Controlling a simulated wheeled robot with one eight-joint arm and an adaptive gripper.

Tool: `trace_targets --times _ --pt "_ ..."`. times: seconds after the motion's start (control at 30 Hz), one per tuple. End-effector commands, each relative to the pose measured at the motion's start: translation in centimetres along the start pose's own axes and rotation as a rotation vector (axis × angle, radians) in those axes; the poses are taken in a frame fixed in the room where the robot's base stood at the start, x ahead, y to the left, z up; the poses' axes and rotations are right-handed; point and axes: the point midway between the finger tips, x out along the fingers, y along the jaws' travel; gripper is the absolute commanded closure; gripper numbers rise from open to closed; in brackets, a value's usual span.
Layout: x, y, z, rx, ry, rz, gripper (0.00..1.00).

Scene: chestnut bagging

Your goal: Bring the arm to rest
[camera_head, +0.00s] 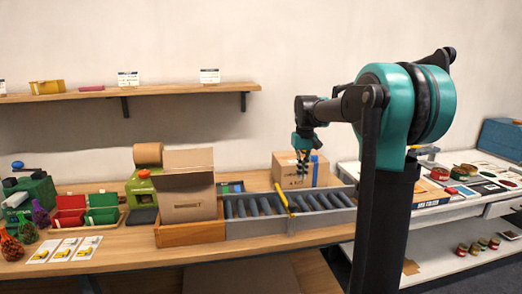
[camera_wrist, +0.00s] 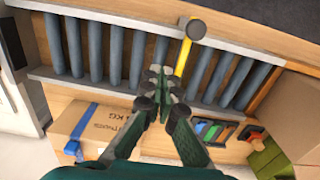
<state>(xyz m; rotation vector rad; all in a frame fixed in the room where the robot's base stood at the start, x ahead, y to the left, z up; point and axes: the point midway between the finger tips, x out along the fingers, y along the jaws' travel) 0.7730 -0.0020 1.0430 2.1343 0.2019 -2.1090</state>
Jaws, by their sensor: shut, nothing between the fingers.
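My gripper (camera_head: 303,166) hangs pointing down at the end of my teal and black arm, over the back part of the roller conveyor in the head view. In the wrist view my gripper (camera_wrist: 166,88) shows its teal fingers drawn together, with nothing between them. The roller conveyor (camera_head: 240,228) lies below it, and its grey rollers also fill the upper part of the wrist view (camera_wrist: 113,52). A cardboard box (camera_head: 325,172) with a blue strip stands behind the conveyor, beside the gripper in the picture. I cannot tell the gripper's exact height above the conveyor.
A yellow bar (camera_head: 283,197) crosses the conveyor. An open carton (camera_head: 188,198) stands in a wooden tray (camera_head: 190,234) to the left. Red and green bins (camera_head: 70,212) and mesh bags (camera_head: 12,246) are further left. A wall shelf (camera_head: 160,90) runs above. A white counter (camera_head: 440,217) stands right.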

Motion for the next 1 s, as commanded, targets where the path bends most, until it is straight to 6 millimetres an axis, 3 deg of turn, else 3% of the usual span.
trace_targets --times 0.33,0.57,0.67,0.9,1.0 --pt "2.7 0.1 3.5 0.027 0.051 0.005 1.0" --pt "6.2 0.1 8.2 0.061 0.112 0.012 1.0" --pt "8.5 0.0 11.4 0.082 0.152 0.015 1.0" --pt "16.1 -0.8 21.9 0.148 0.276 0.026 1.0" --pt "18.5 -1.1 25.3 0.169 0.316 0.029 1.0"
